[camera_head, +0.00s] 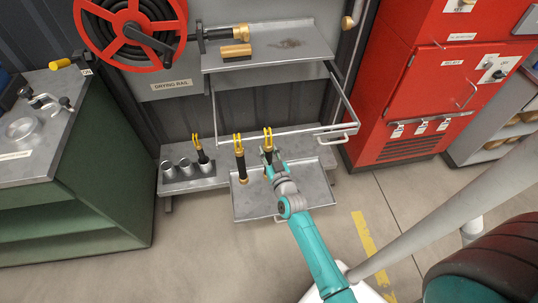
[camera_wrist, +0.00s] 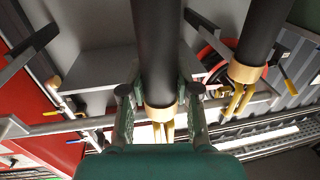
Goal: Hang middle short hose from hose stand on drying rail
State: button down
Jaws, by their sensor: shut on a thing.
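My gripper (camera_head: 267,158) is shut on a black short hose (camera_wrist: 155,50) with a brass collar and yellow forked hook. In the head view its hook (camera_head: 268,136) is upright at the height of the drying rail (camera_head: 300,132); whether the hook rests on the rail cannot be told. A second short hose (camera_head: 240,165) is upright to its left, its hook at the rail; it also shows in the wrist view (camera_wrist: 262,35). A third short hose (camera_head: 202,154) stands in the right cup of the hose stand (camera_head: 181,186). The stand's other two cups look empty.
A grey tray (camera_head: 285,207) lies below the rail. A shelf (camera_head: 280,50) and a red hose reel (camera_head: 130,30) are above. A green cabinet (camera_head: 100,170) is at left, a red cabinet (camera_head: 430,90) at right.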

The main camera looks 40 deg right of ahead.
jog(key=shift+w+d, duration=0.4)
jog(key=shift+w, duration=0.1)
jog(key=shift+w+f, duration=0.1)
jog(key=shift+f, duration=0.75)
jog(key=c, duration=0.8)
grip_release()
jog(key=shift+o, duration=0.2)
jog(key=shift+f, duration=0.1)
jog(key=v, duration=1.2)
jog(key=shift+a, duration=0.1)
